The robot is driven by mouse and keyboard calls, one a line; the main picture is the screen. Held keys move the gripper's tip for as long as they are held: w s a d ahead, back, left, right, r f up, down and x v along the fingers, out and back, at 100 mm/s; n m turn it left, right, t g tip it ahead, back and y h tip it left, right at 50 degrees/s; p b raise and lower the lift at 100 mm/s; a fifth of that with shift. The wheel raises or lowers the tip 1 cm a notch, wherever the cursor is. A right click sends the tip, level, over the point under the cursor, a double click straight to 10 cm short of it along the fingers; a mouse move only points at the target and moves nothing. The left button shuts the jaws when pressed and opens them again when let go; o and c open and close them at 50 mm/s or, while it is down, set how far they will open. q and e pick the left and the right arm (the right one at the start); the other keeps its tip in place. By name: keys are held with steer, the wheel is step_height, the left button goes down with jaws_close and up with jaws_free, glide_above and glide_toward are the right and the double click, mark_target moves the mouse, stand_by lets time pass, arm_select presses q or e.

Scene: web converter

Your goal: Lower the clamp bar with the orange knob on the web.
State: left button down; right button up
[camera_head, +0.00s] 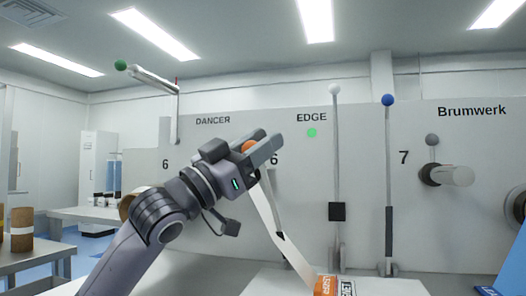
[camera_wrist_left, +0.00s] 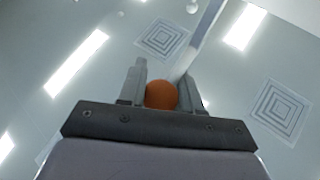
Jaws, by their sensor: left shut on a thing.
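The orange knob (camera_head: 249,147) sits between the fingers of my left gripper (camera_head: 262,146), high in front of the grey machine wall. The left wrist view shows the knob (camera_wrist_left: 161,95) between both fingers, with a pale bar (camera_wrist_left: 203,38) running up and away from it. In the head view a thin grey bar (camera_head: 274,205) slopes down from beside the gripper; its upper end is hidden by the fingers. A white strip, seemingly the web (camera_head: 292,252), runs slantwise down to the pale table near an orange printed piece (camera_head: 325,286). My right gripper is not in view.
To the right stand upright levers with a white knob (camera_head: 334,89) and a blue knob (camera_head: 387,100). A bar with a green knob (camera_head: 121,65) sticks out at the upper left. A roller (camera_head: 450,175) juts out at right. Brown rolls (camera_head: 21,229) stand at far left.

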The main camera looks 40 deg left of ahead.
arm_select(q)
steer(key=shift+s+d+f, duration=0.15)
steer(key=shift+s+f, duration=0.15)
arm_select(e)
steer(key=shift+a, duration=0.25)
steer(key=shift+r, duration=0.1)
arm_select(q)
steer(key=c, duration=0.8)
jaws_free()
steer(key=shift+b, duration=0.3)
steer(key=shift+s+f+b, duration=0.4)
steer(key=shift+f+b, duration=0.05)
steer(key=shift+f, duration=0.05)
steer(key=b+v, duration=0.3)
steer(key=v, duration=0.3)
steer(key=shift+r+b, duration=0.25)
steer(key=shift+b, duration=0.1)
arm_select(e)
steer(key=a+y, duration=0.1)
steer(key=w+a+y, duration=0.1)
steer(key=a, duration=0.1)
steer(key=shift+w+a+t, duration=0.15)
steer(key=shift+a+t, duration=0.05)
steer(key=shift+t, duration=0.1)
